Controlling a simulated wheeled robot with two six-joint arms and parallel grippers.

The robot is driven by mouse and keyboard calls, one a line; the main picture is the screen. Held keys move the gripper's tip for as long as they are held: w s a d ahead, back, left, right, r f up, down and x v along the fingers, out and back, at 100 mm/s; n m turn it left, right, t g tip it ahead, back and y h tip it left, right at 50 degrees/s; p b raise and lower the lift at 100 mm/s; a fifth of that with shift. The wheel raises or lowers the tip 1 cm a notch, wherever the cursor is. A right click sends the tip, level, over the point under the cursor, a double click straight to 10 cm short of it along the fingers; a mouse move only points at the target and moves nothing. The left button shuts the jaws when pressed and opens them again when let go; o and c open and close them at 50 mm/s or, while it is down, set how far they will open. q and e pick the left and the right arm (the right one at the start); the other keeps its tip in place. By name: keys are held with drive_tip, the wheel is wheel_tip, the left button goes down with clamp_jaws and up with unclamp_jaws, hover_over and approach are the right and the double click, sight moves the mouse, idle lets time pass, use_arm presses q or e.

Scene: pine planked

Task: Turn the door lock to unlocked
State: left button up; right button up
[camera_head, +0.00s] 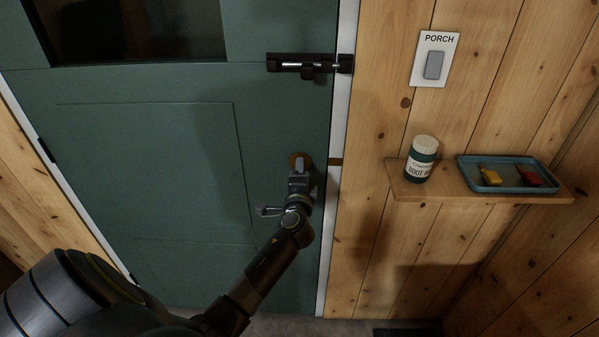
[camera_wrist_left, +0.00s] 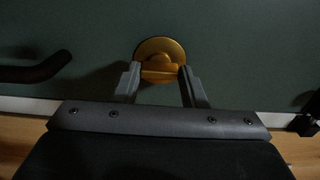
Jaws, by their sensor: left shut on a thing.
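The door lock is a round brass plate (camera_head: 296,157) with a thumb-turn on the green door (camera_head: 150,170), near its right edge. In the left wrist view the brass plate (camera_wrist_left: 160,49) shows whole at the top, and its thumb-turn (camera_wrist_left: 160,74) lies as a bar across that picture. My left gripper (camera_head: 299,166) is at the lock, and in the wrist view its two fingers (camera_wrist_left: 160,80) are shut on the thumb-turn's ends. In the head view the gripper hides most of the turn. My right gripper is not in view.
A door handle (camera_head: 269,211) sits just below the lock, beside my left wrist. A dark slide bolt (camera_head: 290,63) is higher on the door. Right of the frame are a PORCH switch (camera_head: 434,65) and a shelf (camera_head: 435,192) with a jar (camera_head: 421,158) and blue tray (camera_head: 510,190).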

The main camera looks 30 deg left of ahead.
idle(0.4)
use_arm(q)
drive_tip(key=o, duration=1)
drive_tip(key=b+v, duration=0.2)
drive_tip(key=v, duration=1)
